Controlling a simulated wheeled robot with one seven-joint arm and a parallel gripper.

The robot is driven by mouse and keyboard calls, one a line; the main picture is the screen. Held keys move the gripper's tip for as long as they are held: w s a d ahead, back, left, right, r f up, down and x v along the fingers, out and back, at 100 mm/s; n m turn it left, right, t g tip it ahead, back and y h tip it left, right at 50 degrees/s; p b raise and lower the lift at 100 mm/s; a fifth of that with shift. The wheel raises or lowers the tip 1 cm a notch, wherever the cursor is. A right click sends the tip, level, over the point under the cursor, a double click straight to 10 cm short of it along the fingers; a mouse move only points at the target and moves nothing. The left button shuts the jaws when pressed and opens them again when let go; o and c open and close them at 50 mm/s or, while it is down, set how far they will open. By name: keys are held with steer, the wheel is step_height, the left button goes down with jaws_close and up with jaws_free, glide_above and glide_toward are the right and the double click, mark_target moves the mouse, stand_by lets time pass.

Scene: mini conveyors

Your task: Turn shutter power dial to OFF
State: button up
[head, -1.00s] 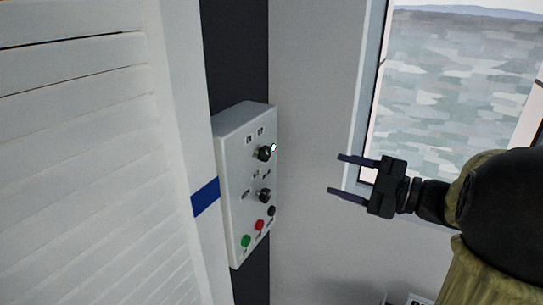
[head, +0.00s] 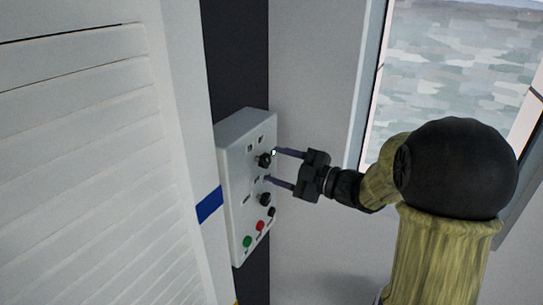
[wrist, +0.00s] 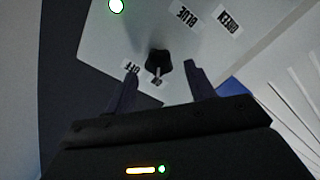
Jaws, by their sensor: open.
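A light grey control panel (head: 236,185) is mounted on the dark wall strip. It carries an upper black dial (head: 264,160) and a lower black dial (head: 265,199). My gripper (head: 272,166) is open, its fingertips at the panel around the upper dial. In the wrist view this black dial (wrist: 158,64) sits between the spread fingers, with a gap showing on each side. Its narrow end points toward my gripper's body. An OFF label (wrist: 130,67) is beside the left finger; BLUE (wrist: 187,16) and GREEN (wrist: 229,19) labels are farther up. Which dial is shutter power is not readable.
A green button (head: 247,242), a red button (head: 260,226) and a black button (head: 272,212) are low on the panel. A small bright light (head: 274,153) is beside the upper dial. A white slatted shutter (head: 75,150) is left; a window (head: 435,70) is right.

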mark_target(264, 161)
steer(key=shift+p+x, duration=0.3)
steer(key=shift+x, duration=1.05)
steer(key=c, duration=1)
steer(key=shift+o, duration=0.2)
